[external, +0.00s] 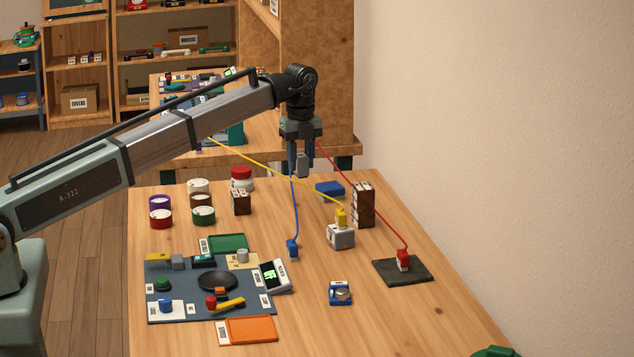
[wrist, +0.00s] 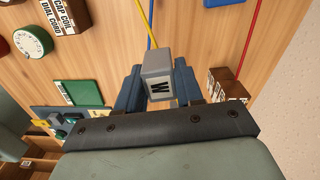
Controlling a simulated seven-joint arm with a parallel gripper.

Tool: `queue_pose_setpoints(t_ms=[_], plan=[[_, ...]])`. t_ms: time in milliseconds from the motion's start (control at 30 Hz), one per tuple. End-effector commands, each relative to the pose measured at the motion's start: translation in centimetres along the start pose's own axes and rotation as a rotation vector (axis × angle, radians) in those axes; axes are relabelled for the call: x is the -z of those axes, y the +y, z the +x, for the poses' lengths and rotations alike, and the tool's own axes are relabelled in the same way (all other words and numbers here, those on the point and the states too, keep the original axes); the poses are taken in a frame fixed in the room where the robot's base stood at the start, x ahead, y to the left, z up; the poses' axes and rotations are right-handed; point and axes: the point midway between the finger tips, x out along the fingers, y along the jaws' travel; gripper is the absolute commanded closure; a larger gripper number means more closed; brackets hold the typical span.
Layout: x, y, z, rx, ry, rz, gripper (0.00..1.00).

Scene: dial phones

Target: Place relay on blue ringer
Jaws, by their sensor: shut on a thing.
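My gripper (external: 301,168) is above the middle of the table, shut on a small grey block (external: 302,163), which I take for the relay. In the wrist view the grey block (wrist: 158,76) sits between the blue fingers and shows a white label with one dark letter. A small blue unit with a round silver top (external: 340,293), which looks like the blue ringer, lies on the table's front part, below and right of my gripper. The block is in the air, apart from it.
A grey box with a yellow plug (external: 340,236), a brown stack (external: 363,205), a red plug on a dark pad (external: 403,271) and a blue plug (external: 293,248) stand nearby. Yellow, red and blue cords run near my gripper. A crowded blue-grey mat (external: 180,284) lies left.

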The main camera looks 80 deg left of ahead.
Motion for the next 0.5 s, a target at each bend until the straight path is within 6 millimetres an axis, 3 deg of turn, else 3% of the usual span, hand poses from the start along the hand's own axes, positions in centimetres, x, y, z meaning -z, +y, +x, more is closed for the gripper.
queue_pose_setpoints(t_ms=[33, 200, 500], plan=[[2.0, -0.6, -0.1, 0.000, 0.000, 0.025, 0.97], [8.4, -2.1, -0.7, 0.000, 0.000, 0.104, 0.97], [20.0, -2.8, -1.5, -0.001, 0.000, 0.242, 0.97]])
